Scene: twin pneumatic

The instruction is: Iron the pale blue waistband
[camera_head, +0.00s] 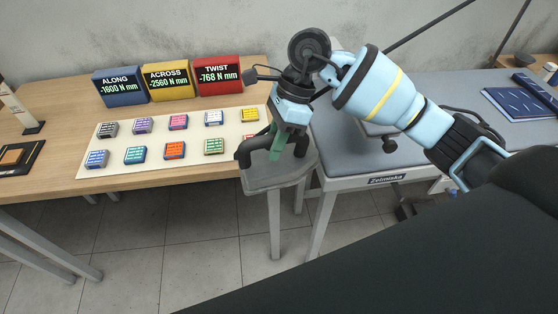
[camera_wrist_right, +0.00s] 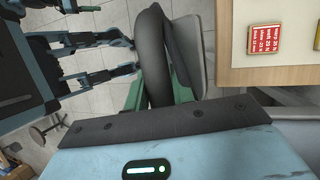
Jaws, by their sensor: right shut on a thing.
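My right gripper (camera_head: 277,148) has green fingers shut on a black arched handle (camera_head: 245,154). The handle also shows in the right wrist view (camera_wrist_right: 153,55), with green finger parts on both sides of it. In the head view the handle is over a narrow grey top (camera_head: 272,180); I cannot tell whether it touches it. What the handle belongs to is not clear. I cannot make out a pale blue waistband in either view.
A wooden table (camera_head: 62,120) at the left bears a pale board with several coloured blocks. Blue (camera_head: 120,87), yellow (camera_head: 169,81) and red (camera_head: 218,75) readout boxes stand behind. The grey padded table (camera_head: 450,135) is at the right. Tiled floor (camera_head: 180,235) shows in front.

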